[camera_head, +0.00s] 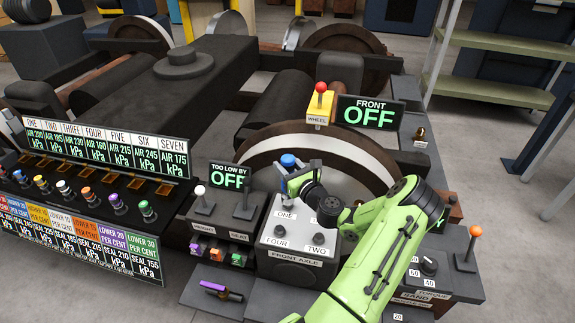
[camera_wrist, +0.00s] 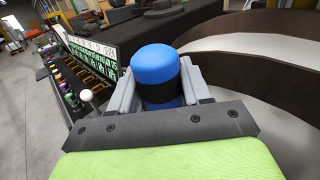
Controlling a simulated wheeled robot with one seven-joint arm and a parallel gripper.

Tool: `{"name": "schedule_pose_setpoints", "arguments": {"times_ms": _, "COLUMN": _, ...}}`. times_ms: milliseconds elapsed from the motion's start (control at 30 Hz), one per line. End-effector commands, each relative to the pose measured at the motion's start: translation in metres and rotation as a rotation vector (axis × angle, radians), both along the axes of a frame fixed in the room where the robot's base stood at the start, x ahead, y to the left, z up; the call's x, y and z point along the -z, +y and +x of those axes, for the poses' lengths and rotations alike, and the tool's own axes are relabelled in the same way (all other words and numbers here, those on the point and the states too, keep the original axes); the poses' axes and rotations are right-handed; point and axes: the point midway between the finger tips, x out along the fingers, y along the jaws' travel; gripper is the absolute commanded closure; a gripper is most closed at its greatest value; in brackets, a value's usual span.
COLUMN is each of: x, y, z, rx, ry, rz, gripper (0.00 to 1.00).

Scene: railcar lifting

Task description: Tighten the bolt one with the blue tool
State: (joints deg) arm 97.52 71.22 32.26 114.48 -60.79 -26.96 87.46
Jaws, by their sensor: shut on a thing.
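The blue tool (camera_head: 288,160) stands upright in my gripper (camera_head: 284,175), with its blue cap showing above the fingers. In the wrist view, my gripper (camera_wrist: 162,90) is shut around the dark band below the blue cap of the tool (camera_wrist: 156,62). The tool is above the back left part of the grey front axle box (camera_head: 293,259), over the label ONE (camera_head: 284,215). Bolt one itself is hidden, and I cannot tell whether the tool touches it. Bolt four (camera_head: 280,231) and bolt two (camera_head: 319,239) show on the box top.
A curved wheel rim (camera_head: 263,149) rises close behind the gripper. A white-knobbed lever (camera_head: 200,191) and the TOO LOW BY sign (camera_head: 229,176) stand to the left. A torque panel (camera_head: 428,275) with an orange-knobbed lever (camera_head: 475,232) is at right. A purple tool (camera_head: 222,291) lies in front.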

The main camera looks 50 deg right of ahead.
Motion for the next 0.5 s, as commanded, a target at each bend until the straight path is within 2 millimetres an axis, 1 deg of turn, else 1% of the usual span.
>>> {"name": "schedule_pose_setpoints", "arguments": {"times_ms": 300, "x": -0.0005, "y": 0.0001, "z": 0.0004, "rx": 0.0, "ry": -0.003, "rz": 0.0, "gripper": 0.94}}
{"name": "schedule_pose_setpoints", "arguments": {"times_ms": 500, "x": 0.0036, "y": 0.0, "z": 0.0002, "rx": 0.0, "ry": -0.003, "rz": 0.0, "gripper": 0.94}}
